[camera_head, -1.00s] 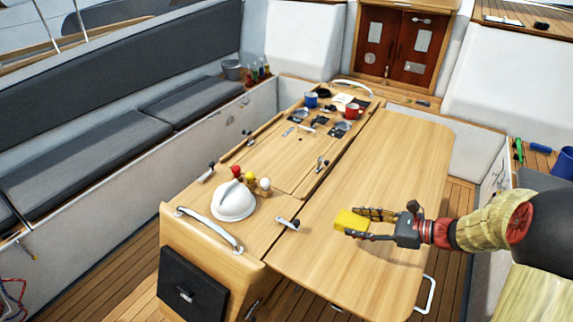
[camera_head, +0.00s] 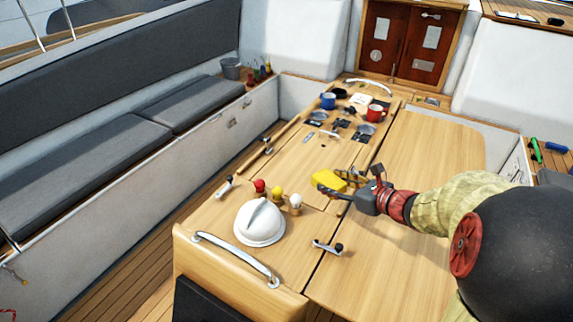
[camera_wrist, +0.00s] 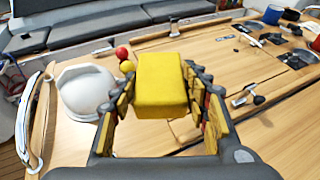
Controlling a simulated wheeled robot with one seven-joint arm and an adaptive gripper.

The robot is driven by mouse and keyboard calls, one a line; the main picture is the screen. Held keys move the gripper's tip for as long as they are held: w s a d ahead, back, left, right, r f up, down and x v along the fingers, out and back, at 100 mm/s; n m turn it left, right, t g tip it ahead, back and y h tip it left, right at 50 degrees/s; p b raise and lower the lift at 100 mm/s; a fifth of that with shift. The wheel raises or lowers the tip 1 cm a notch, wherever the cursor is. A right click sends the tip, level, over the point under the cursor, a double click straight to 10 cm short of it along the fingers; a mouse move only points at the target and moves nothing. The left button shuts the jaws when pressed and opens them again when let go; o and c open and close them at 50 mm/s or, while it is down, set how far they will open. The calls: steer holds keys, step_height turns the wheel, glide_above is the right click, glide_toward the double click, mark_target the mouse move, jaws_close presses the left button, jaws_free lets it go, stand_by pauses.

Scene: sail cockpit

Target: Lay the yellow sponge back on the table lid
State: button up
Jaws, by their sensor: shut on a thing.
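The yellow sponge (camera_head: 328,181) is a small block held between the fingers of my gripper (camera_head: 345,186). In the wrist view the sponge (camera_wrist: 161,86) sits between both finger pads of my gripper (camera_wrist: 160,100), its near face toward the camera. My gripper is shut on it. The table lid (camera_head: 310,162) is the wooden left part of the cockpit table. The sponge appears over the lid, near its right edge; the gap beneath it is hard to judge.
A white helmet-like dome (camera_head: 259,223) and red, yellow and white knobs (camera_head: 277,194) stand at the lid's near end. Mugs (camera_head: 376,113) and dark fittings crowd the far end. A metal latch (camera_head: 328,247) lies near the seam. The right table leaf (camera_head: 430,165) is largely clear.

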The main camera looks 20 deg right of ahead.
steer(key=shift+w+d+f, duration=0.2)
steer(key=w+d+f+b, duration=0.1)
steer(key=w+f+b, duration=0.25)
steer(key=w, duration=0.55)
steer(key=b, duration=0.1)
glide_above(316, 190)
steer(key=s, duration=0.1)
step_height(316, 190, down, 5)
steer(key=shift+a+f, duration=0.1)
steer(key=shift+w+f, duration=0.15)
steer(key=shift+f, duration=0.05)
steer(key=shift+w+f+b, duration=0.15)
steer(key=shift+f+b, duration=0.35)
steer(key=shift+f, duration=0.4)
steer(key=shift+w+f+b, duration=0.1)
steer(key=shift+f+b, duration=0.35)
steer(key=shift+f, duration=0.4)
steer(key=shift+f, duration=0.2)
steer(key=o, duration=1)
steer(key=shift+r, duration=0.15)
